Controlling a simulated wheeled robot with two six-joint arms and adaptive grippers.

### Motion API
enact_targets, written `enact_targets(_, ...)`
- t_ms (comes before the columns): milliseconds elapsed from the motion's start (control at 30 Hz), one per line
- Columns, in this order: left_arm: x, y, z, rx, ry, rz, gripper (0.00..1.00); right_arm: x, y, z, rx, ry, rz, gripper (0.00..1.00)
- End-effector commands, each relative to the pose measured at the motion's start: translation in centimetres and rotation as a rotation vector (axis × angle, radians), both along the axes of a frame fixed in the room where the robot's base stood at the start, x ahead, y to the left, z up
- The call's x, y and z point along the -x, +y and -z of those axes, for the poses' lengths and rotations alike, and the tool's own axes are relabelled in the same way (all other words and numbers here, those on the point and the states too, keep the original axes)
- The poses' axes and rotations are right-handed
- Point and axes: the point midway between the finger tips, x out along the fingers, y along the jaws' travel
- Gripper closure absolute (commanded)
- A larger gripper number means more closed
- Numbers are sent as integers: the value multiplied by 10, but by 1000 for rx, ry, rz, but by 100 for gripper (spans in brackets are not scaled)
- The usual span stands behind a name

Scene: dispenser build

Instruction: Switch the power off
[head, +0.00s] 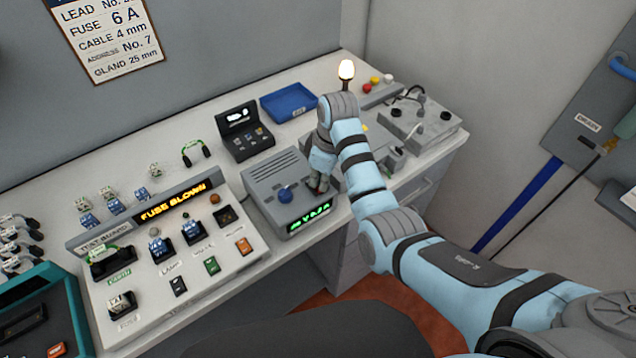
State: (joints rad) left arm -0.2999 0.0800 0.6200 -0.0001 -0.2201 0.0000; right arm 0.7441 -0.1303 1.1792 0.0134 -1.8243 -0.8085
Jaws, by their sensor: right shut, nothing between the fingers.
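A grey box (268,192) with a blue knob (285,195) and a lit green display (309,219) stands on the bench; which control is its power switch I cannot tell. My right gripper (318,186) is shut and empty, pointing down at the box's right side. Its fingertips are at or just above a small dark-and-red control there, which they partly hide. I cannot tell whether they touch it. The display's characters are not clearly readable. My left gripper is not in view.
A test board (215,285) left of the box shows "FUSE BLOWN" in lit orange letters. A black case (244,132) and a blue tray (289,102) stand behind. A teal device (62,290) is at left.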

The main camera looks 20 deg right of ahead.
Motion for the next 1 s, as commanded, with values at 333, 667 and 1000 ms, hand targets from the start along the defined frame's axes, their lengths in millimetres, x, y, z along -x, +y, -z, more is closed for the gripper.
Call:
enact_targets(333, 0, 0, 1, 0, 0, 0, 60, 0, 0, 5, 0, 0, 0, 100)
enact_targets(667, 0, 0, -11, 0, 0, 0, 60, -1, 0, -27, 0, -3, 0, 100)
enact_targets(1000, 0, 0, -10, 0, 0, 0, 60, 0, 0, -63, 0, -2, -1, 100)
